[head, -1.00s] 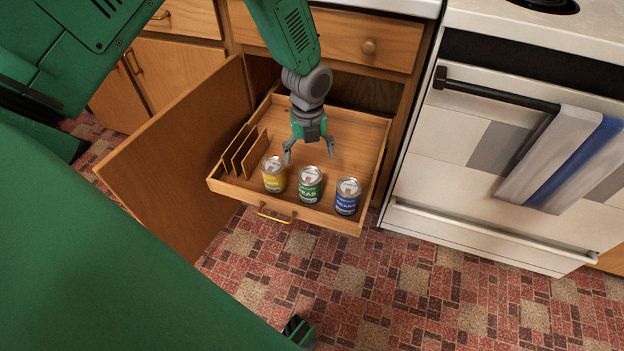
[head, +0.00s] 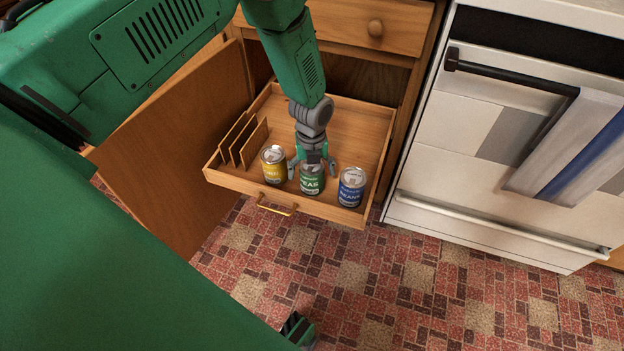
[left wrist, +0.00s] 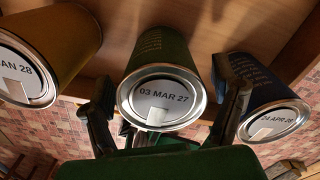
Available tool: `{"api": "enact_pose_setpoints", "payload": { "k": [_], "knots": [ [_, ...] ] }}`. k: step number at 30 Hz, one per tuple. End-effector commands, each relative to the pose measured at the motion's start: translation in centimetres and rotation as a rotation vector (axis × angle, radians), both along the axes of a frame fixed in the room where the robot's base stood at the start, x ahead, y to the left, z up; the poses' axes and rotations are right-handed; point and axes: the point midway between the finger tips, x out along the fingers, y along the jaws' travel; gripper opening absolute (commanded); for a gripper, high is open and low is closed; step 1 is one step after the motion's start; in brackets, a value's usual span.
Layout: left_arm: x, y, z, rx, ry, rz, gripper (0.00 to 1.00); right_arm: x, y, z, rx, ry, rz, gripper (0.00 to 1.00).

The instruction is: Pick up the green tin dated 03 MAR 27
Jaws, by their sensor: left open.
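The green tin (head: 312,184) labelled as peas stands upright in the pulled-out wooden drawer (head: 345,125), between a yellow tin (head: 273,170) and a blue tin (head: 351,190). In the left wrist view the green tin's lid (left wrist: 162,97) reads 03 MAR 27. My left gripper (head: 312,167) is open, right over the green tin, with one finger on each side of it. The gripper hides part of the tin's top in the head view. I cannot tell whether the fingers touch it.
The yellow tin's lid (left wrist: 22,75) shows a date ending in 28, and the blue tin's lid (left wrist: 275,122) shows an April date. Both stand close beside my fingers. Thin wooden dividers (head: 243,141) stand at the drawer's left. An open cabinet door and a white oven (head: 480,130) flank the drawer.

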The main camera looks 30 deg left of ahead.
Motion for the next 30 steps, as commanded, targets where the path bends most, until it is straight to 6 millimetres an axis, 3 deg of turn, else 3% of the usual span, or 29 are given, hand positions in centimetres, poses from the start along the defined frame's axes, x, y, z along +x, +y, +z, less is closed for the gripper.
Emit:
{"api": "enact_pose_setpoints", "payload": {
  "k": [3,10,16,25,30],
  "knots": [
    [0.1,0.0,-0.9,0.0,-0.003,0.001,0.8,0.0,0.0,-0.4,0.0,0.0,0.0,0.4],
    [0.1,-0.1,-0.8,0.001,-0.003,0.0,0.8,0.0,0.0,-0.3,0.0,-0.001,0.0,0.4],
    [0.1,0.0,-0.8,0.0,-0.003,0.001,0.12,0.0,0.0,-0.3,0.0,-0.001,0.0,0.4],
    [0.1,0.0,-0.5,0.0,-0.004,0.001,0.12,0.0,0.0,-0.2,0.0,-0.001,0.0,0.4],
    [0.2,0.0,2.2,0.0,-0.006,0.001,0.12,0.0,0.0,0.9,0.0,0.0,0.0,0.4]
  ]
}}
